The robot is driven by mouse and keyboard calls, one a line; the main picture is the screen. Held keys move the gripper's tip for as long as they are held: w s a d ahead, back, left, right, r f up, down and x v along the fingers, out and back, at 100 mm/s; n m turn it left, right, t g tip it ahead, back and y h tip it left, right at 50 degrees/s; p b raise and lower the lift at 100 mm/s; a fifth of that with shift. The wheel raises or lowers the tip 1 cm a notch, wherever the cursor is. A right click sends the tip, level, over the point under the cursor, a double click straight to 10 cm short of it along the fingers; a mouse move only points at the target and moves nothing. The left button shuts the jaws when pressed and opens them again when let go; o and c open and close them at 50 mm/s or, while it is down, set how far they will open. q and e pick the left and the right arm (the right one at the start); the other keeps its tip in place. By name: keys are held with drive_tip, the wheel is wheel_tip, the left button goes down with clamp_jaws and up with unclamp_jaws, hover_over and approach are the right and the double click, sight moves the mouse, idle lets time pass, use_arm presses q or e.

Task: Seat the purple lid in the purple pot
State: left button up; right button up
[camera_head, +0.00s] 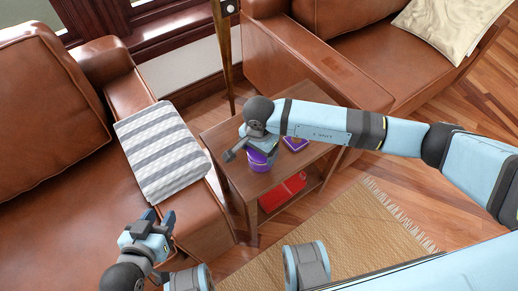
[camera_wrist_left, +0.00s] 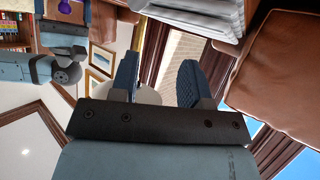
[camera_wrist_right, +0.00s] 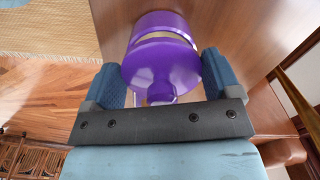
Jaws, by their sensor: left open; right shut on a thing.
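The purple pot (camera_head: 261,166) stands on the small wooden side table, and its round body shows at the top of the right wrist view (camera_wrist_right: 160,20). My right gripper (camera_wrist_right: 163,80) is shut on the purple lid (camera_wrist_right: 160,62), with a finger on either side. The lid is held over the pot, and a pale band shows between the two. I cannot tell whether they touch. In the head view my right gripper (camera_head: 238,151) partly hides lid and pot. My left gripper (camera_head: 158,220) is open and empty in front of the left sofa, away from the table.
The wooden side table (camera_head: 222,137) also bears a small flat purple item (camera_head: 295,143); a red item (camera_head: 282,193) lies on its lower shelf. Leather sofas (camera_head: 55,150) flank it, one with a striped blanket (camera_head: 163,152). A thin pole (camera_head: 224,60) rises behind the table.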

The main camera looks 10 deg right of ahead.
use_arm(q)
drive_tip(key=shift+f+b, duration=0.1)
drive_tip(key=shift+b, duration=0.8)
use_arm(e)
drive_tip(key=shift+f, duration=0.95)
drive_tip(key=o, duration=0.8)
drive_tip(key=shift+c, duration=0.2)
